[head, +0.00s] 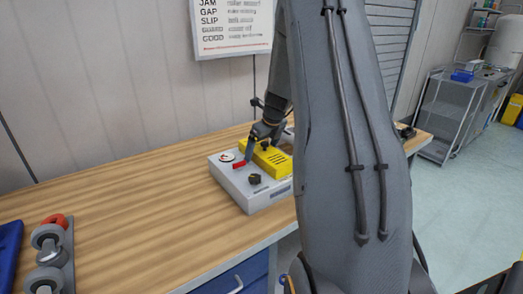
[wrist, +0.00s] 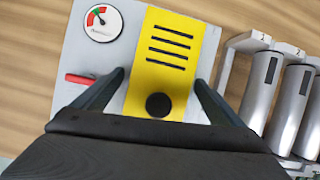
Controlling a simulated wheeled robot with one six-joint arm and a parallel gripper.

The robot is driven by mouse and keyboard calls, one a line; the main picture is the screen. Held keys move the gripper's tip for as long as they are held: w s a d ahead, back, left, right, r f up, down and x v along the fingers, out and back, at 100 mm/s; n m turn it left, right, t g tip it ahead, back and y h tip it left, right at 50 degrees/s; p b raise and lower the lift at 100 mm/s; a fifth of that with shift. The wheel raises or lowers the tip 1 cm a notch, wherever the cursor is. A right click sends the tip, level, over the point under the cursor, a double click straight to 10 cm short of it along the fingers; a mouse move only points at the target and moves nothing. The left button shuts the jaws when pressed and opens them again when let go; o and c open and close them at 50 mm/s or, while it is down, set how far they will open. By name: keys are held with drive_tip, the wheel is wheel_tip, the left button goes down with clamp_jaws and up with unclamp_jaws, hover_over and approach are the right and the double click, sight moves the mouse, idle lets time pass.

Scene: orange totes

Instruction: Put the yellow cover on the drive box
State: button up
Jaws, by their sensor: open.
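The yellow cover (head: 277,159) lies on top of the grey drive box (head: 254,198) on the bench. In the wrist view the yellow cover (wrist: 172,42) shows dark slots and a round black knob (wrist: 158,105). It sits flat over the right part of the drive box (wrist: 75,55), beside the gauge and red lever; whether it is fully seated I cannot tell. My gripper (wrist: 158,78) is open, with one finger on each side of the cover near the knob, apart from the knob. In the head view my gripper (head: 262,140) is over the cover and partly hides it.
A gauge (wrist: 103,22) and a red lever (wrist: 80,80) are on the box's left part. Several silver cylinders in a rack (wrist: 262,85) stand just right of the box. Rollers (head: 48,258) and a blue bin (head: 10,245) are at the bench's left end. The bench (head: 130,215) between is clear.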

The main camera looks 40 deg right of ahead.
sight(264, 142)
drive_tip(key=shift+b+v, duration=0.85)
drive_tip(key=shift+v, duration=3.1)
